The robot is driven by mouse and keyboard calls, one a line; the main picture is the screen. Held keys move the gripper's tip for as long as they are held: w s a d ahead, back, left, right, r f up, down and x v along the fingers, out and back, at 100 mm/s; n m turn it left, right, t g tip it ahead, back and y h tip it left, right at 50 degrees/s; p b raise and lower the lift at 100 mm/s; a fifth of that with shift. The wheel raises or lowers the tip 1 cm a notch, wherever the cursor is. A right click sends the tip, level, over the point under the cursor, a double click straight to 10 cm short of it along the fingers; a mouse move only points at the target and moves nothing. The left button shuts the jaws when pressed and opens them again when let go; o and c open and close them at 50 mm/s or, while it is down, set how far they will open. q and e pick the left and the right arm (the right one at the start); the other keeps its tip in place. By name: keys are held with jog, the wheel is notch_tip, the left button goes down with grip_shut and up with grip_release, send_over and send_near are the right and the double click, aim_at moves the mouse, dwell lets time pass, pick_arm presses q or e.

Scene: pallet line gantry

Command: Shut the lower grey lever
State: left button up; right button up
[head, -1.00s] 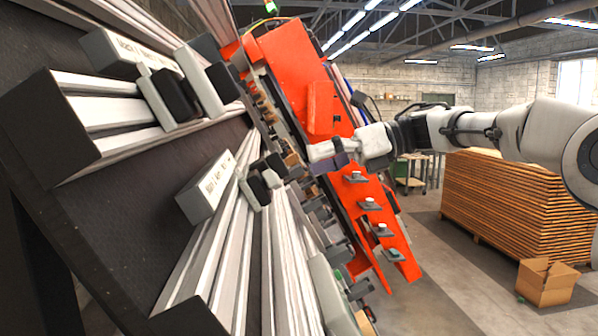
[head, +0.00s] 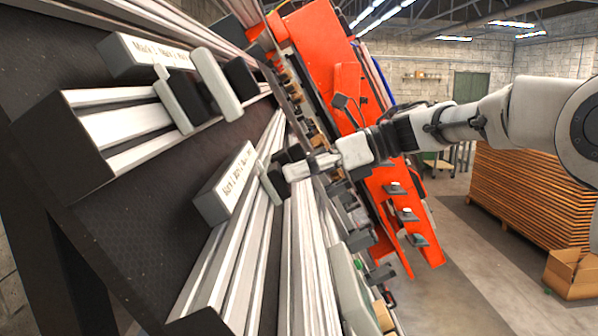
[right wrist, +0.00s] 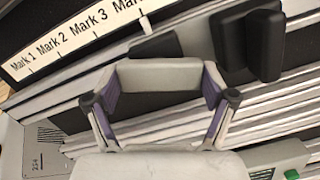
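The lower grey lever (head: 270,188) sits on the lower rail, beside the right end of the lower label plate (head: 228,183), with black pads behind it. My right gripper (head: 292,172) has its pale tip right at this lever, overlapping it in the head view; contact cannot be made out. In the right wrist view the gripper (right wrist: 160,78) shows two purple-lined fingers with a pale piece spanning them. A black pad (right wrist: 265,45) is just beyond, to the right. My left gripper is out of view.
An upper grey lever (head: 218,84) and another label plate (head: 150,52) are on the rail above. An orange machine frame (head: 325,55) stands behind my right arm. Stacked boards (head: 530,200) and a cardboard box (head: 572,272) are on the floor at right. Open floor lies between.

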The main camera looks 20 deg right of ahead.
jog(key=shift+m, duration=0.4)
jog(key=m, duration=0.2)
jog(key=shift+m, duration=0.3)
jog(key=m, duration=0.3)
jog(key=m+h+p, duration=0.1)
jog(key=m, duration=0.1)
jog(key=shift+a+r+m+t+p, duration=0.1)
jog(key=shift+m+t+p, duration=0.2)
jog(key=shift+m, duration=0.1)
jog(key=m, duration=0.5)
jog(key=shift+h, duration=0.3)
jog(key=shift+m, duration=0.3)
jog(key=o, duration=1)
jog(key=shift+w+a, duration=0.1)
jog(key=shift+a, duration=0.05)
